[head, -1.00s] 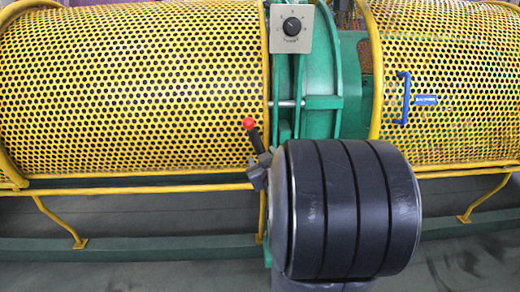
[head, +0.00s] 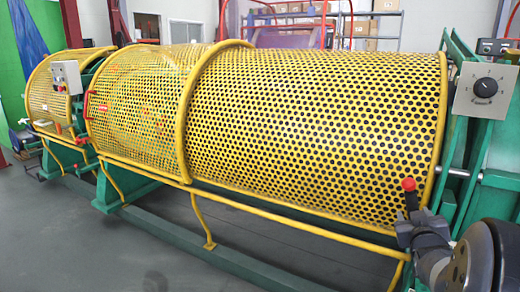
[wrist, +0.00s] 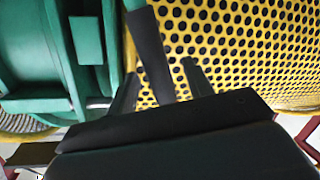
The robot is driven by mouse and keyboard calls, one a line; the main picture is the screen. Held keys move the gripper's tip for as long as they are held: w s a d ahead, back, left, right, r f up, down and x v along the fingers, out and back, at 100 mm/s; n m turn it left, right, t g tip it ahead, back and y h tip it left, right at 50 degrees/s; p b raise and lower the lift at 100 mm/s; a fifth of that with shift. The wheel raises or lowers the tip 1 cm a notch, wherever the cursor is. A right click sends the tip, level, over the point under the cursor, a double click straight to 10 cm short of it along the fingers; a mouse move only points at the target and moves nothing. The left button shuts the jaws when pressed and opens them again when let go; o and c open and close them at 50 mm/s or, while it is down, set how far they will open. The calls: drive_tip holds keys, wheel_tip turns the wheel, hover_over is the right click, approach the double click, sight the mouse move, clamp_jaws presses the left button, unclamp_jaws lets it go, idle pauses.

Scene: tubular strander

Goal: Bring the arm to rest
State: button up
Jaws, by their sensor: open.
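My gripper (head: 424,232) is at the lower right of the head view, in front of the yellow perforated guard (head: 320,120). A black lever with a red ball knob (head: 408,185) stands upright just by it. In the wrist view my gripper's dark fingers (wrist: 160,85) are apart, and the black lever (wrist: 150,55) appears between them. I cannot tell whether either finger touches it. The knob is outside the wrist view. My arm runs off the lower right corner of the head view.
A grey dial box (head: 485,90) is on the green frame at right. A yellow rail (head: 260,213) runs below the guard. A grey control box (head: 66,77) and a red handle (head: 90,104) are at left. Grey floor (head: 60,245) is clear at lower left.

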sight(413, 210)
drive_tip(key=x, duration=0.4)
drive_tip(key=shift+d+b, duration=0.1)
drive_tip(key=shift+b, duration=0.3)
drive_tip(key=shift+r, duration=0.1)
drive_tip(key=shift+s+d, duration=0.1)
drive_tip(key=shift+d, duration=0.05)
